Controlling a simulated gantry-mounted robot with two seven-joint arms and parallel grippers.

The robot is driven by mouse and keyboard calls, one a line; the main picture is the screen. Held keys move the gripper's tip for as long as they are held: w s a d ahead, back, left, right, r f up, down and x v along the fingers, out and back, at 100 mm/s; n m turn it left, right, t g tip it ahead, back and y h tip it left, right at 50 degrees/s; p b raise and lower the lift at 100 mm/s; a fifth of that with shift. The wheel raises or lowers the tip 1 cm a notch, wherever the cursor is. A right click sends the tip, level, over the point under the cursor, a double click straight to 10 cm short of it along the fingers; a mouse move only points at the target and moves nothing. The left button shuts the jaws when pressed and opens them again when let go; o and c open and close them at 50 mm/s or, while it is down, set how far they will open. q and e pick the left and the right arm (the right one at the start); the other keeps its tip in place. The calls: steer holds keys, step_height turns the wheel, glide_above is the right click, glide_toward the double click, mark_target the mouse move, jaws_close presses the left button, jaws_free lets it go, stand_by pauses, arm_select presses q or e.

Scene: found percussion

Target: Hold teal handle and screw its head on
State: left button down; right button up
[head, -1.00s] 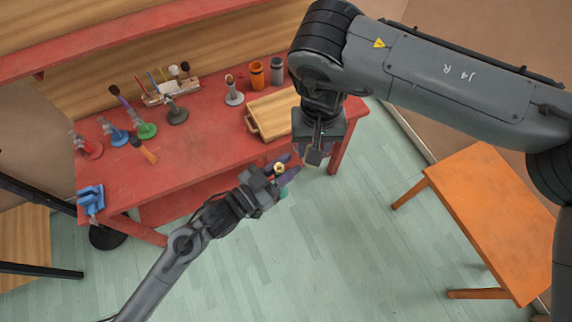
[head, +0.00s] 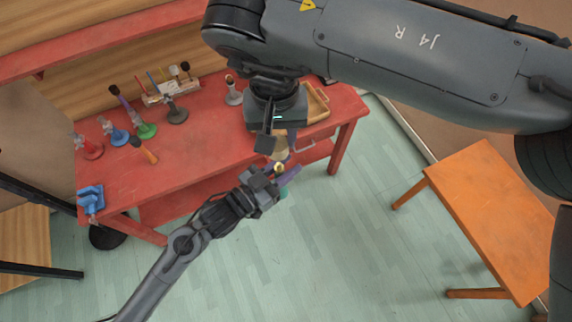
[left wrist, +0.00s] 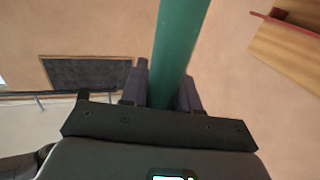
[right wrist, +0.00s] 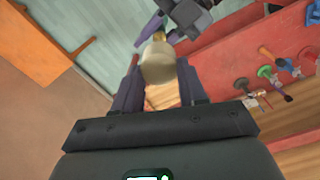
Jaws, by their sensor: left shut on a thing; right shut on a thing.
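The teal handle (left wrist: 177,50) stands between the fingers of my left gripper (head: 278,179), which is shut on it. In the head view only a little teal (head: 284,190) shows below those fingers. Its brass-coloured top end (head: 280,168) points up. My right gripper (head: 279,143) is shut on a cream, rounded head (right wrist: 158,65). The head (head: 281,155) is just above the brass end in the head view. In the right wrist view the brass end shows right by the head's far end. I cannot tell whether they touch.
The grippers are in front of the red bench (head: 215,160). A wooden tray (head: 319,104) lies at its right, partly behind my right gripper. Several coloured stands, a mallet rack and a blue vise (head: 90,198) occupy its left and back. An orange table (head: 490,215) stands at right.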

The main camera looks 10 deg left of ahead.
steer(key=shift+f, duration=1.95)
steer(key=shift+r, duration=0.1)
steer(key=shift+f, duration=0.8)
steer(key=shift+f, duration=0.6)
steer(key=o, duration=1)
steer(key=shift+o, duration=0.2)
steer(key=shift+r, duration=0.15)
steer(key=shift+r, duration=2.15)
